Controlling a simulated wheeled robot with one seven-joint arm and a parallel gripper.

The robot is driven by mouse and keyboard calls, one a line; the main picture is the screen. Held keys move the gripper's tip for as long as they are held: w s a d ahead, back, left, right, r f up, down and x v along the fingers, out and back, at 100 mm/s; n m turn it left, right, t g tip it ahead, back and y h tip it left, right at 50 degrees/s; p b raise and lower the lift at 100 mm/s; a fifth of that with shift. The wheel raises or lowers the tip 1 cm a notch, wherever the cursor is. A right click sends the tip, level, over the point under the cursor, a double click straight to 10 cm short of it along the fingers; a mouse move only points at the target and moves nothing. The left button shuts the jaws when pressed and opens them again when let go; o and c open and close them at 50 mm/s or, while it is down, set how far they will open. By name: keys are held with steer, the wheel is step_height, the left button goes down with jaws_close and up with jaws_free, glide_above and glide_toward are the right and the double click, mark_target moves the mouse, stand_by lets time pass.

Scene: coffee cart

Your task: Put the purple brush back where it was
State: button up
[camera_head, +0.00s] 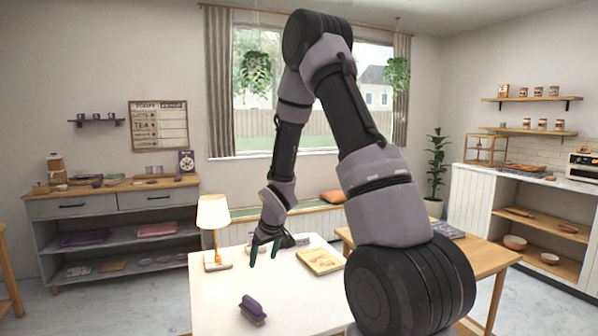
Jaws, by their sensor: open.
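The purple brush (253,309) lies on the white table (310,306), near its front left part, with its purple handle up and a tan underside showing. My gripper (264,254) hangs above the table, behind the brush and a little to its right. Its dark teal fingertips point down and are apart, with nothing seen between them. The gripper is open and clear of the brush.
A lit lamp (213,222) stands at the table's back left. A yellow book (320,261) lies to the right of my gripper. A greyish object (298,240), partly hidden, lies behind my gripper. A wooden table (489,259) adjoins on the right.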

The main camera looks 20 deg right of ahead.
steer(key=s+d+r+m, duration=0.1)
steer(key=s+d+r, duration=0.1)
steer(key=r, duration=0.5)
steer(key=s+d+r+m, duration=0.1)
steer(key=r, duration=0.7)
steer(key=s+a+r+m+t+y, duration=0.1)
steer(key=s+r+m, duration=0.4)
steer(key=s+r, duration=1.4)
steer(key=s+t, duration=0.1)
steer(key=s, duration=0.3)
steer(key=shift+m, duration=0.3)
steer(key=shift+t, duration=0.3)
